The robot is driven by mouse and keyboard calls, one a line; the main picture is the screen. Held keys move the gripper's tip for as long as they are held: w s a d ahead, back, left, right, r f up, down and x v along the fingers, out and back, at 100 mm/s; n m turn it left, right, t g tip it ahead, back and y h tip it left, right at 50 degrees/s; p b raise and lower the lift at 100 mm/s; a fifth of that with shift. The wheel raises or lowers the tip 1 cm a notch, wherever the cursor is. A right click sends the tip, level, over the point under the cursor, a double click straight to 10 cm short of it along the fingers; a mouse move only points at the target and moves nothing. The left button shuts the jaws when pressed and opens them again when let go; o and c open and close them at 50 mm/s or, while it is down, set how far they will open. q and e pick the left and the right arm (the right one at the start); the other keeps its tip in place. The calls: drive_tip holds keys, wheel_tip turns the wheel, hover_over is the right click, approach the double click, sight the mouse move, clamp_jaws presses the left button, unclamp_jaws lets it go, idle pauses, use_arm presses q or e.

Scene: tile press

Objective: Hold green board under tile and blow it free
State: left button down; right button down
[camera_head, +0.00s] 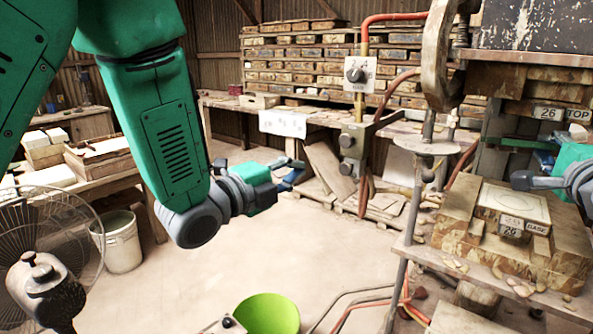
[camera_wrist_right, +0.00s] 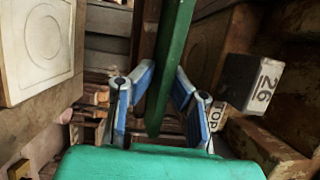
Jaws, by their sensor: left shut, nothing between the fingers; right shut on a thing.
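My right gripper (camera_head: 525,180) reaches in from the right between the upper and lower press blocks. In the right wrist view, its blue-padded fingers (camera_wrist_right: 160,105) are shut on the green board (camera_wrist_right: 175,50), seen edge-on. The board shows as a thin dark-green strip (camera_head: 517,143) below the upper block (camera_head: 525,85), labelled 26 TOP. A pale square face with a circle (camera_head: 512,203) lies on the lower block, labelled BASE; it also shows in the wrist view (camera_wrist_right: 43,38). I cannot make out a tile under the upper block. My left gripper (camera_head: 293,175) is shut and empty, left of the valve (camera_head: 352,142).
A knob box (camera_head: 355,74) sits on the red pipe above the valve. The press post and round plate (camera_head: 425,146) stand between my grippers. A fan (camera_head: 45,260) and white bucket (camera_head: 120,242) are at left, a lime bowl (camera_head: 268,314) below. Open floor lies between.

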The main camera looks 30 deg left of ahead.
drive_tip(key=shift+f+t+y+b, duration=0.2)
drive_tip(key=shift+t+b, duration=0.5)
drive_tip(key=shift+b, duration=1.8)
drive_tip(key=shift+f+t+y+b, duration=0.15)
drive_tip(key=shift+t+b, duration=0.55)
drive_tip(key=shift+b, duration=1.75)
drive_tip(key=shift+s, duration=0.15)
drive_tip(key=s+a+b, duration=0.3)
drive_tip(key=s, duration=1.1)
drive_tip(key=s+a+b, duration=0.3)
drive_tip(key=s+b, duration=0.1)
drive_tip(key=s, duration=1.1)
idle(0.7)
